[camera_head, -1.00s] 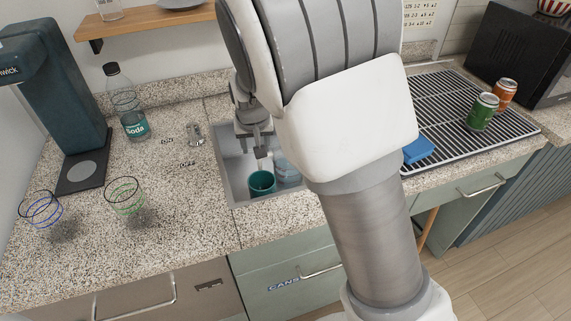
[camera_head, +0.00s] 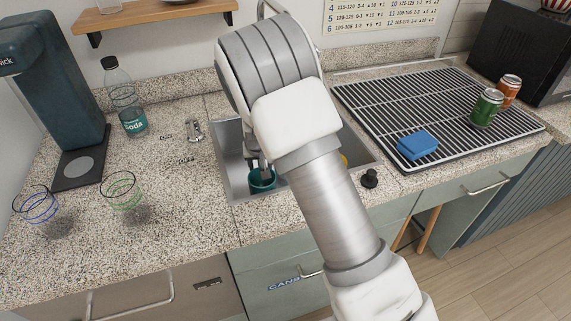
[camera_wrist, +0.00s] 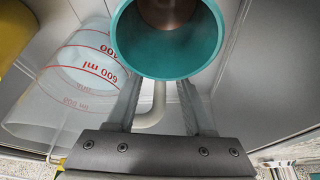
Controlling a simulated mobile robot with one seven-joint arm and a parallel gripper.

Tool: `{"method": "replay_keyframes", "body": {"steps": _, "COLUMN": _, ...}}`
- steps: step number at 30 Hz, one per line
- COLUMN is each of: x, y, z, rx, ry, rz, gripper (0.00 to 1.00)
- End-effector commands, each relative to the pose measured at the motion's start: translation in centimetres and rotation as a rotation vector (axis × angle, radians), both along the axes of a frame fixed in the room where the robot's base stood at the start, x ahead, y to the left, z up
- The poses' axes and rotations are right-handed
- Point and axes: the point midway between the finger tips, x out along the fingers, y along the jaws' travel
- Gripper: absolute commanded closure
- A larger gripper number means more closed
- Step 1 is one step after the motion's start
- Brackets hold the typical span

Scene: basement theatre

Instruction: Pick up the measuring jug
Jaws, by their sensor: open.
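The measuring jug (camera_wrist: 75,85) is clear with red markings and lies in the sink, left of my gripper in the wrist view. In the head view my arm hides most or all of it. My gripper (camera_wrist: 160,95) is open and reaches down into the sink; it also shows in the head view (camera_head: 258,162). A teal cup (camera_wrist: 125,45), brownish inside, is right at my fingertips and covers their ends; it also shows in the head view (camera_head: 262,183). Whether the fingers touch it, I cannot tell. A pale curved piece shows between the fingers.
The sink (camera_head: 232,170) has close metal walls. A yellow thing (camera_wrist: 14,35) is beside the jug. A blue sponge (camera_head: 417,146) and cans (camera_head: 487,108) are on the rack to the right. Glasses (camera_head: 121,190) and a soda bottle (camera_head: 124,100) stand on the left counter.

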Motion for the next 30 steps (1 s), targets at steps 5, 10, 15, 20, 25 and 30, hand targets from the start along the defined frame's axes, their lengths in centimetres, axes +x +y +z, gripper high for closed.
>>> {"method": "replay_keyframes", "body": {"steps": 5, "x": 0.23, "y": 0.01, "z": -0.51, "rx": 0.000, "ry": 0.000, "rz": -0.001, "gripper": 0.48}}
{"method": "replay_keyframes", "body": {"steps": 10, "x": 0.21, "y": 0.03, "z": -0.48, "rx": 0.001, "ry": 0.000, "rz": -0.001, "gripper": 0.55}}
{"method": "replay_keyframes", "body": {"steps": 15, "x": 0.20, "y": 0.03, "z": -0.47, "rx": 0.000, "ry": 0.000, "rz": -0.001, "gripper": 0.86}}
{"method": "replay_keyframes", "body": {"steps": 20, "x": 0.19, "y": 0.03, "z": -0.46, "rx": 0.000, "ry": 0.000, "rz": -0.001, "gripper": 1.00}}
{"method": "replay_keyframes", "body": {"steps": 25, "x": 0.19, "y": 0.03, "z": -0.45, "rx": 0.000, "ry": 0.000, "rz": -0.001, "gripper": 1.00}}
{"method": "replay_keyframes", "body": {"steps": 30, "x": 0.19, "y": 0.03, "z": -0.45, "rx": 0.000, "ry": 0.000, "rz": -0.001, "gripper": 1.00}}
